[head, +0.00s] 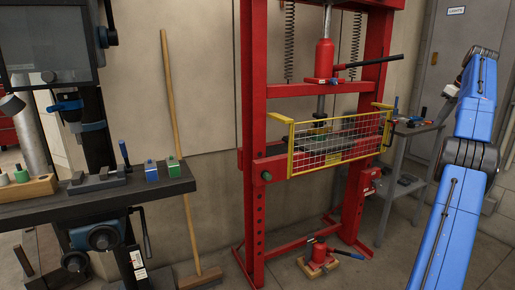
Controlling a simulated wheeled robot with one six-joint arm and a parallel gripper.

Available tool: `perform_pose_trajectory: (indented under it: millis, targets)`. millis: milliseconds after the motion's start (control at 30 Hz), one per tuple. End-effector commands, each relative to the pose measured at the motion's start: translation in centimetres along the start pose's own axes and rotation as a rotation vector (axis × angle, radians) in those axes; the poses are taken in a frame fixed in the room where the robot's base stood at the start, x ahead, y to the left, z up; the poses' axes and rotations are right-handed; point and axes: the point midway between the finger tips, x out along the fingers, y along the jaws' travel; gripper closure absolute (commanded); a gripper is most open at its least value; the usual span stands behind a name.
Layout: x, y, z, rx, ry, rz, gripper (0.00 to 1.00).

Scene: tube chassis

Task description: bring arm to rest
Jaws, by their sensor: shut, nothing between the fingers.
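My blue arm (447,222) rises from the bottom right of the head view, bends at a dark grey joint and runs on up to the top right. A small pale end piece, seemingly my gripper (450,90), shows just left of the upper link. It is shut and holds nothing. It is small here, and the upper link hides part of the wrist. It appears above the grey side table and apart from the red press.
A red press frame (252,150) with a yellow-edged mesh guard (335,143) stands in the middle. A grey side table (415,128) with small tools is right of it. A drill press with a dark table (90,205) and a broom (175,120) are at left. A red jack (318,258) sits on the floor.

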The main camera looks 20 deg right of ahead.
Motion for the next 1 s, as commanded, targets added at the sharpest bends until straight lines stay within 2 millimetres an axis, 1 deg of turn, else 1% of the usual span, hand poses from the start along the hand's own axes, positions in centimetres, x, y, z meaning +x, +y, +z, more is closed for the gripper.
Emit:
perform_pose_trajectory:
  millis: [267, 367, 467, 567, 667, 767, 800, 967, 1000]
  targets:
    - [-0.5, -2.8, -1.9, 0.008, -0.003, 0.000, 1.00]
    - [-0.7, -4.2, -2.7, 0.013, -0.005, 0.000, 1.00]
    - [-1.0, -5.9, -3.6, 0.017, -0.006, 0.001, 1.00]
    - [-1.3, -8.1, -4.6, 0.024, -0.007, 0.000, 1.00]
    - [-1.8, -11.2, -5.8, 0.031, -0.009, 0.002, 1.00]
    - [-2.2, -14.9, -6.9, 0.040, -0.013, 0.004, 1.00]
    - [-2.3, -16.5, -7.2, 0.044, -0.013, 0.005, 1.00]
    - [-2.7, -22.7, -7.9, 0.059, -0.018, 0.009, 1.00]
    - [-2.8, -24.2, -7.9, 0.061, -0.018, 0.010, 1.00]
